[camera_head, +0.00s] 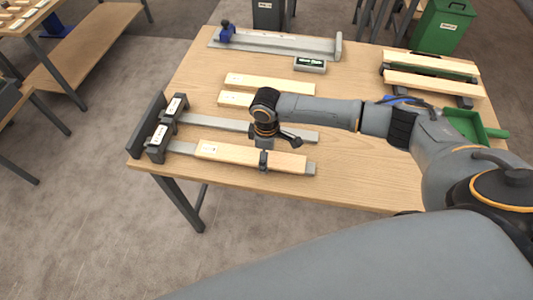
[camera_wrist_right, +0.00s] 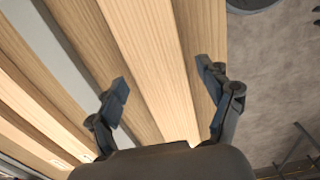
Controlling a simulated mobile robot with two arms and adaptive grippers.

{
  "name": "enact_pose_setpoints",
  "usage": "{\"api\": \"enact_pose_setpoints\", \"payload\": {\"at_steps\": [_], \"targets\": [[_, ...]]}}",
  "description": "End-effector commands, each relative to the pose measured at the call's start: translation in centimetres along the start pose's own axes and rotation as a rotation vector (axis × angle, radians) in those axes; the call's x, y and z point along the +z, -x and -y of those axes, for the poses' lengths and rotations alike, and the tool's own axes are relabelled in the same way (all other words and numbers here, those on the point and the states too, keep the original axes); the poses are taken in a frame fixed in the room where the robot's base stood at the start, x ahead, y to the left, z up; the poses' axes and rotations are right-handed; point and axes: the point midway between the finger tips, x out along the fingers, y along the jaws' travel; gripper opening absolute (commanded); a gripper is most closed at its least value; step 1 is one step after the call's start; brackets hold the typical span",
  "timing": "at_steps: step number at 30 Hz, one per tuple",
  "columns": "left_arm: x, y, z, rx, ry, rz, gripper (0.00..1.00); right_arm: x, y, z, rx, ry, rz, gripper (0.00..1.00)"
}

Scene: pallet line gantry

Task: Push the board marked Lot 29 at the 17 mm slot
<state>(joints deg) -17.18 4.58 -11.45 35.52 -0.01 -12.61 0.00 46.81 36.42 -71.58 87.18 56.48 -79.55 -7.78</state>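A pale board (camera_head: 250,153) with a small white label lies along the front grey rail (camera_head: 311,168) on the table. Its label is too small to read, so I cannot tell whether it says Lot 29. Two dark slot blocks stand at the left ends of the rails, a front one (camera_head: 157,144) and a rear one (camera_head: 174,107); their white tags are unreadable. My right gripper (camera_head: 276,151) is over the front board, open. In the wrist view its fingers (camera_wrist_right: 165,88) are spread either side of the board (camera_wrist_right: 145,60), with nothing gripped. My left gripper is out of view.
Two more pale boards (camera_head: 270,84) lie behind the rails, partly hidden by my right arm. A gauge rail (camera_head: 275,41) and a small display (camera_head: 310,64) are at the back. A slatted pallet (camera_head: 432,80) and green tray (camera_head: 464,125) are at right.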

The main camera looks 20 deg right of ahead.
Motion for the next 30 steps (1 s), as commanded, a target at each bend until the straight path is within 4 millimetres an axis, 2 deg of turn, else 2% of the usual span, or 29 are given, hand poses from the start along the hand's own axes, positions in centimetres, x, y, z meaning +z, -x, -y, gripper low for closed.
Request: {"api": "enact_pose_setpoints", "payload": {"at_steps": [1,7,8,30], "targets": [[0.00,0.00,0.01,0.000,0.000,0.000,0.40,-0.01,0.01,0.01,0.000,0.000,0.000,0.63],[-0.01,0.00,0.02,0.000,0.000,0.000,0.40,-0.01,0.03,0.01,0.000,0.000,0.000,0.22],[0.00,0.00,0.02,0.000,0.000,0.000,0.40,-0.01,0.03,0.01,0.000,0.000,0.000,0.20],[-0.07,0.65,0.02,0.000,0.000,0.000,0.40,0.01,-0.18,0.03,-0.001,-0.001,0.000,0.20]]}}
